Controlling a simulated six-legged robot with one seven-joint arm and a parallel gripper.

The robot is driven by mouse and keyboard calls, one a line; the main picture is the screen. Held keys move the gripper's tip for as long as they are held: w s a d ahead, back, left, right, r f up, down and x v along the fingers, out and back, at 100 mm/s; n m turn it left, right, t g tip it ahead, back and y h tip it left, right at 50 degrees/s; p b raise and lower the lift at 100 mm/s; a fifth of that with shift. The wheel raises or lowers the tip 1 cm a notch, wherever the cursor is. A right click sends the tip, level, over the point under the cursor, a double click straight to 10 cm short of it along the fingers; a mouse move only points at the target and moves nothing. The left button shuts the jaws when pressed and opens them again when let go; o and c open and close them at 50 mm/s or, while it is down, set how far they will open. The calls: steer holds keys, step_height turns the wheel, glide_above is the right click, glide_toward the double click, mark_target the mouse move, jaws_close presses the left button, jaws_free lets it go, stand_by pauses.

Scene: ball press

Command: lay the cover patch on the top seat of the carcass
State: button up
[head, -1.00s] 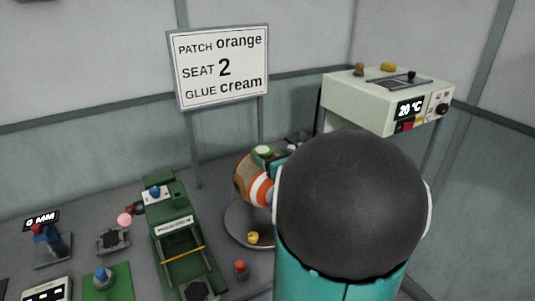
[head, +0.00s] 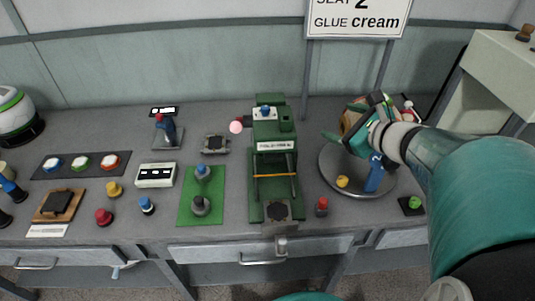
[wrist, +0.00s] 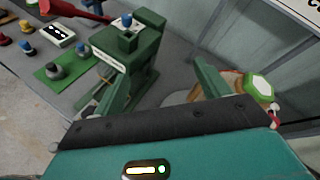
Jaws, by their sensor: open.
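The carcass (head: 351,116) is a tan ball on a round grey turntable (head: 329,183), mostly hidden behind my gripper in the head view. In the wrist view the tan carcass (wrist: 234,83) shows at the right, behind one finger. A white hexagonal piece with a green rim (wrist: 262,86) appears to sit on it; I take it for the cover patch, but cannot tell if it is fully seated. My gripper (wrist: 155,75) is open, its two green fingers apart with nothing seen between them. In the head view my gripper (head: 354,118) is beside the carcass.
A green press (head: 273,150) stands left of the turntable. A red-topped bottle (head: 321,206) stands in front. A sign (head: 358,18) and a pale machine (head: 490,75) are behind and right.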

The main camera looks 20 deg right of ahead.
steer(key=s+a+f+n+g+y, duration=0.1)
steer(key=a+n+g+y, duration=0.15)
steer(key=a+n, duration=0.5)
steer(key=s+a+f+n+g+y, duration=0.1)
steer(key=s+a+n+g, duration=0.15)
steer(key=a+n, duration=0.5)
steer(key=s+a+n+g+h, duration=0.2)
steer(key=s+a+n+h, duration=0.3)
steer(key=n, duration=0.9)
steer(key=shift+s+a+g, duration=0.4)
steer(key=shift+s+a, duration=0.15)
steer(key=shift+s, duration=0.35)
